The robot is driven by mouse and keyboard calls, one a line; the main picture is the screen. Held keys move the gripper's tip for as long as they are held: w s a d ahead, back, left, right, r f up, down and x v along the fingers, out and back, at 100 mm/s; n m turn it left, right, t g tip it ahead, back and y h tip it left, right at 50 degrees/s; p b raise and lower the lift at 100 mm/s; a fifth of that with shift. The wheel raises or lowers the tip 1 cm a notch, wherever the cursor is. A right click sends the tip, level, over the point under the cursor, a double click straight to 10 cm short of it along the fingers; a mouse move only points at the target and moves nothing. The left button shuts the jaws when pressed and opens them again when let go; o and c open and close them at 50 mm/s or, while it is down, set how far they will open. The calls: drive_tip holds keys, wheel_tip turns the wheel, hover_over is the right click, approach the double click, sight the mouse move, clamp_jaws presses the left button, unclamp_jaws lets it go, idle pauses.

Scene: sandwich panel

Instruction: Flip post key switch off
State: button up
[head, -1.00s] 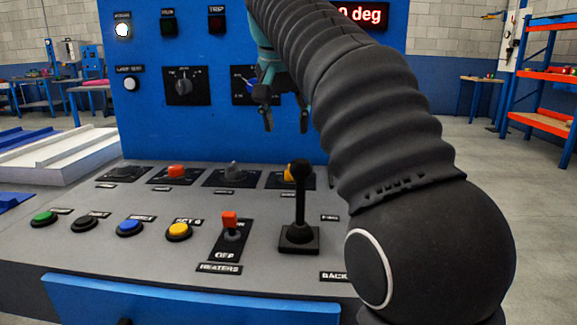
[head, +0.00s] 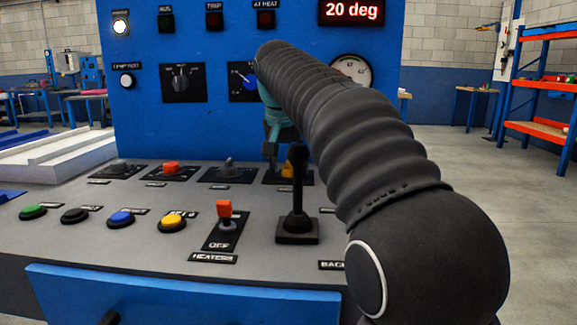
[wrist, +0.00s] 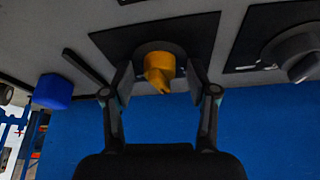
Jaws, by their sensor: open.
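A yellow rotary switch (head: 287,171) sits on a black plate at the back right of the sloping console. The black lever partly hides it in the head view; its label is not readable. In the wrist view the yellow knob (wrist: 159,68) lies between my fingertips, with a visible space on each side. My gripper (head: 282,155) is open and reaches down over this switch; it also shows in the wrist view (wrist: 158,82). I cannot tell which control is named post key switch.
A black lever (head: 298,195) stands upright just in front of my gripper. Grey (head: 229,167) and red (head: 171,167) switches share the back row. A red-tipped toggle (head: 225,212) and several push buttons are nearer. The blue upright panel (head: 200,130) rises behind.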

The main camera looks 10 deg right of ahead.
drive_tip(key=shift+c, duration=0.2)
clamp_jaws()
drive_tip(key=shift+n, duration=0.3)
drive_tip(key=shift+d+r+n+y+p, duration=0.15)
drive_tip(key=shift+n+y+p, duration=0.45)
drive_tip(key=shift+n+p, duration=0.55)
drive_tip(key=shift+n+y+p, duration=0.6)
drive_tip(key=shift+n+p, duration=0.25)
drive_tip(key=shift+n, duration=0.8)
